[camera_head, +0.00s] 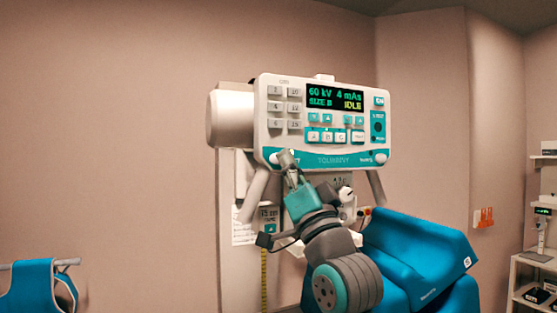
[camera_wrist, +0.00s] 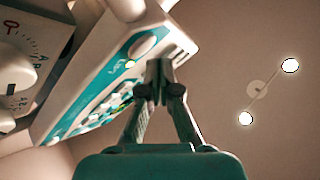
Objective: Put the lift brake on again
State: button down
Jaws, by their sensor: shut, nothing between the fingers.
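A white X-ray head with a control panel (camera_head: 318,135) fills the middle of the head view; its display reads 60 kV, 4 mAs, IDLE. A white round knob or button (camera_wrist: 142,45) sits on the panel's teal lower strip in the wrist view, with a small lit yellow-green spot beside it. A similar white round part (camera_head: 380,158) is at the strip's right end. No readable label shows which control is the lift brake. My gripper (camera_head: 285,155) is shut and empty, its tips by the strip's lower left end; the wrist view shows the tips (camera_wrist: 159,66) close below the knob. Contact cannot be told.
Angled grey handles (camera_head: 254,195) hang below the panel. Behind my arm are a small display reading about 75 cm (camera_head: 269,214) and a yellow tape (camera_head: 264,280). A blue padded chair (camera_head: 418,250) stands right, a shelf (camera_head: 530,270) far right, a blue apron (camera_head: 35,287) left.

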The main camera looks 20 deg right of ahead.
jog(key=shift+w, duration=0.15)
jog(key=shift+w, duration=0.25)
jog(key=shift+w, duration=0.4)
dwell(0.7)
jog(key=shift+s, duration=0.8)
jog(key=shift+s, duration=0.15)
jog(key=s, duration=0.4)
jog(key=shift+s, duration=0.4)
dwell(0.8)
